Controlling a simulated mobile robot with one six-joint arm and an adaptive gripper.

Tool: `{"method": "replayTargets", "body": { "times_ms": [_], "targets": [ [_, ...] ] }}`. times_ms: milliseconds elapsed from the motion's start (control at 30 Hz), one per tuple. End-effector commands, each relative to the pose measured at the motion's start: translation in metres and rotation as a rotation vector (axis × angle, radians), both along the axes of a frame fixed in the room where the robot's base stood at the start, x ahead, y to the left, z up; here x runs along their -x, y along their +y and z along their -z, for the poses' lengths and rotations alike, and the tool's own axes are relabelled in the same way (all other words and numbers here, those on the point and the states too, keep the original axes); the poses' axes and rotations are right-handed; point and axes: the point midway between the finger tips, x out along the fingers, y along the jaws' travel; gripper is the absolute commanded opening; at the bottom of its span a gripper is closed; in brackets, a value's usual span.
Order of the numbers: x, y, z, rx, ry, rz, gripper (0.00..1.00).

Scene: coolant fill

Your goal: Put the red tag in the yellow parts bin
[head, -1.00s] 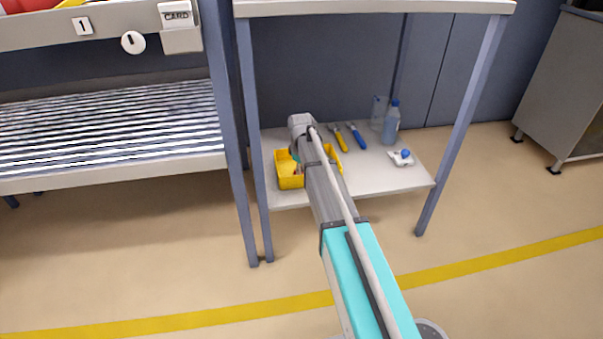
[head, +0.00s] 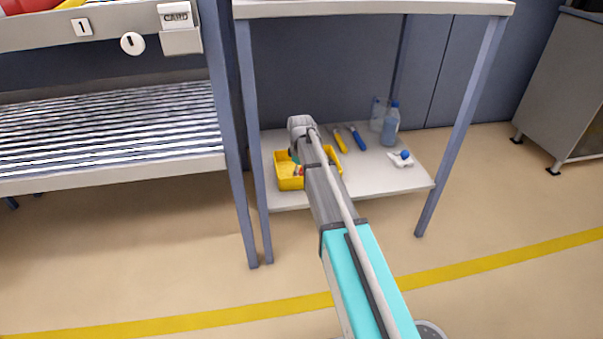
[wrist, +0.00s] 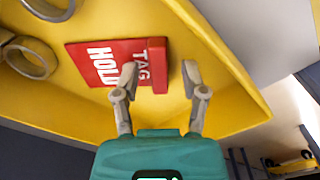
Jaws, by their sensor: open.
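The red tag (wrist: 97,62), marked "HOLD TAG" in white, lies inside the yellow parts bin (wrist: 222,75) in the wrist view. My gripper (wrist: 161,75) is open, with its fingertips apart. The left finger overlaps the tag in the picture and the right finger is just past the tag's edge; I cannot tell if either touches it. In the head view the yellow bin (head: 289,183) stands at the left of the lower shelf, partly hidden behind my arm. A small bit of red shows in it there.
Metal rings (wrist: 30,57) lie in the bin beside the tag. On the lower shelf (head: 385,180), a yellow-handled tool, a blue-handled tool (head: 357,138), a bottle (head: 391,125) and a white piece with a blue cap (head: 401,158) stand or lie to the right. Shelf legs flank the space.

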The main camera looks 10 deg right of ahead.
Motion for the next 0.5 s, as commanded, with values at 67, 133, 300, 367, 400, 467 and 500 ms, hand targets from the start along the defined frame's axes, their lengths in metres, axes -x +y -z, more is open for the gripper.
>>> {"method": "replayTargets", "body": {
  "times_ms": [67,133,300,367,400,467,500],
  "targets": [
    [0.000,0.000,-0.003,0.000,0.000,0.000,0.56],
    [0.000,0.000,-0.007,0.000,0.000,0.000,0.56],
    [0.000,0.000,-0.018,0.000,0.000,0.000,0.56],
    [0.000,0.000,-0.023,0.000,0.000,0.000,0.56],
    [0.000,0.000,-0.026,0.000,0.000,-0.001,0.56],
    [0.000,0.000,-0.031,0.000,0.000,-0.001,0.56],
    [0.000,0.000,-0.035,0.000,0.000,-0.001,0.56]
  ]
}}
